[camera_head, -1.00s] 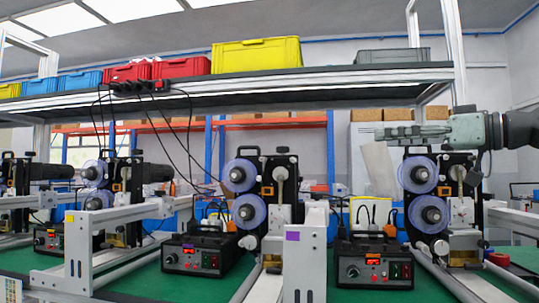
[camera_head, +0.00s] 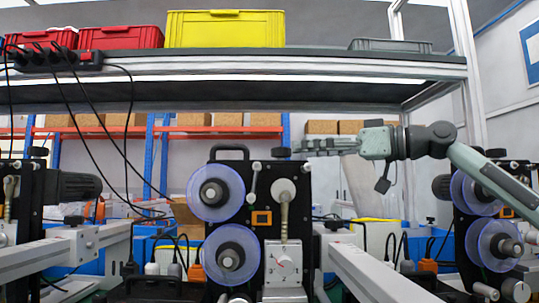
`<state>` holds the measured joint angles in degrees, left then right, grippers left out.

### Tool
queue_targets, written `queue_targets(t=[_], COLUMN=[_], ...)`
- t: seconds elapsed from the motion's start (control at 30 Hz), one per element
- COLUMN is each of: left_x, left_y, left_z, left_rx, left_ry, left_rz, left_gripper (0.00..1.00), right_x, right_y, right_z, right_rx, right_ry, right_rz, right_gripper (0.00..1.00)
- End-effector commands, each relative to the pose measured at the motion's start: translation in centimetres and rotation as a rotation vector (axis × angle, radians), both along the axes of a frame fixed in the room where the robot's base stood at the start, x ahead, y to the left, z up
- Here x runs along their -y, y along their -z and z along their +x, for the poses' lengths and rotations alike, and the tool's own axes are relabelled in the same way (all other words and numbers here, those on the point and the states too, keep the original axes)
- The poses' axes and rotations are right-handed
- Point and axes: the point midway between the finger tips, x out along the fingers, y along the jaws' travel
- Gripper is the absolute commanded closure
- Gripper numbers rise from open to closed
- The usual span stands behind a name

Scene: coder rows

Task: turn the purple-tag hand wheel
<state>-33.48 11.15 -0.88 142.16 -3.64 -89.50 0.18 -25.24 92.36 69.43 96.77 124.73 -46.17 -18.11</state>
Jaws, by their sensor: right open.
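A black machine (camera_head: 262,214) with two clear-purple discs stands in the middle of the head view. A dark round knob (camera_head: 281,152), which looks like a hand wheel, sits on its top right corner. No purple tag shows in this view, so I cannot confirm the wheel's tag. My right gripper (camera_head: 303,147) is open and lies level, pointing left. Its fingertips are just right of the knob at about its height; I cannot tell whether they touch. My left gripper is not in view.
A similar machine (camera_head: 482,225) stands at the right and another (camera_head: 28,200) at the left. A shelf (camera_head: 250,62) with a yellow crate (camera_head: 225,29) and red crates (camera_head: 122,36) runs above. Black cables hang left of the middle machine.

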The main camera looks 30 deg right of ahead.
Motion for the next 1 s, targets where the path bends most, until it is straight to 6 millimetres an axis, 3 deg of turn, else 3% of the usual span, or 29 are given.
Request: queue_targets(t=[0.4, 0.8, 1.0], left_x=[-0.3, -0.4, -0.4], left_y=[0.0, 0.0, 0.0], left_z=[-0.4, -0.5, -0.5], left_rx=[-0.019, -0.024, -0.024], left_ry=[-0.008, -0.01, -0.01], left_rz=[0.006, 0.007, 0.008], left_gripper=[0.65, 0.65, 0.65], right_x=[-3.2, -3.7, -3.7], right_y=[0.2, 0.1, 0.1], right_z=[5.4, 6.2, 6.2], right_rx=[-0.005, -0.002, -0.002], right_ry=[-0.001, -0.001, -0.001], right_rz=[-0.001, 0.001, 0.001], right_gripper=[0.42, 0.42, 0.66])
